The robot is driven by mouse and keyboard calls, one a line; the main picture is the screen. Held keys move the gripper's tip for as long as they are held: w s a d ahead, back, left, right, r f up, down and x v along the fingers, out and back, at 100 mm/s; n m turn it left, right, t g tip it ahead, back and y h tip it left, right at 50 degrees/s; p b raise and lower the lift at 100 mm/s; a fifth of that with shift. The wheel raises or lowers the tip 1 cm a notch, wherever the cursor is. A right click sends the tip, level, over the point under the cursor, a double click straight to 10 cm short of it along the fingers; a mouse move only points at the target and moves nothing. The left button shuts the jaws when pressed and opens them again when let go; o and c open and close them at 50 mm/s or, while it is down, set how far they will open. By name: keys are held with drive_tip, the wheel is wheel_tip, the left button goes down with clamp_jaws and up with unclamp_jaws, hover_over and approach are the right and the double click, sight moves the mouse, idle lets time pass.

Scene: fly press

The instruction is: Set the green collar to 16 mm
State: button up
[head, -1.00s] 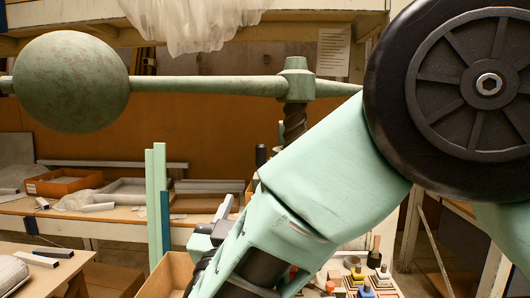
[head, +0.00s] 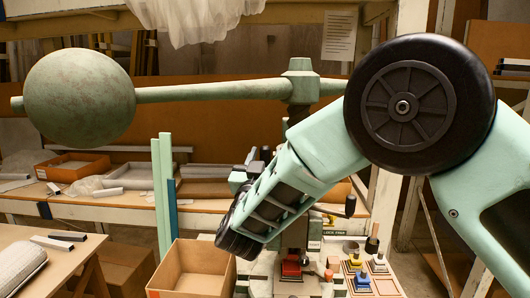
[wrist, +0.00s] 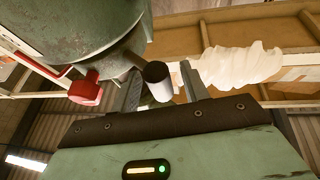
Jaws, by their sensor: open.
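The fly press shows in the head view with its ball weight (head: 80,97), long bar and green hub (head: 300,80) on the dark screw. I cannot pick out the green collar for certain; my arm covers the press's middle. In the wrist view a rounded green body (wrist: 85,30) is close above and left, with a red knob (wrist: 87,90) and a stubby dark-and-white handle (wrist: 156,80). My gripper (wrist: 160,88) is open, its two grey fingers apart on either side of that handle. I cannot tell whether they touch it. In the head view my gripper is mostly hidden behind my forearm.
An open cardboard box (head: 195,270) stands front centre. Green and blue upright strips (head: 163,195) rise behind it. A wooden table (head: 60,265) is at left, and shelves with trays (head: 75,166) line the back.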

clamp_jaws()
drive_tip(key=n+y+b, duration=0.1)
drive_tip(key=y, duration=0.1)
drive_tip(key=s+d+n+y+b, duration=0.1)
drive_tip(key=y+b, duration=0.1)
drive_tip(key=s+d+n+y+b, duration=0.1)
drive_tip(key=y+b, duration=0.1)
drive_tip(key=shift+f, duration=0.25)
drive_tip(key=shift+c, duration=0.6)
unclamp_jaws()
drive_tip(key=shift+o, duration=0.6)
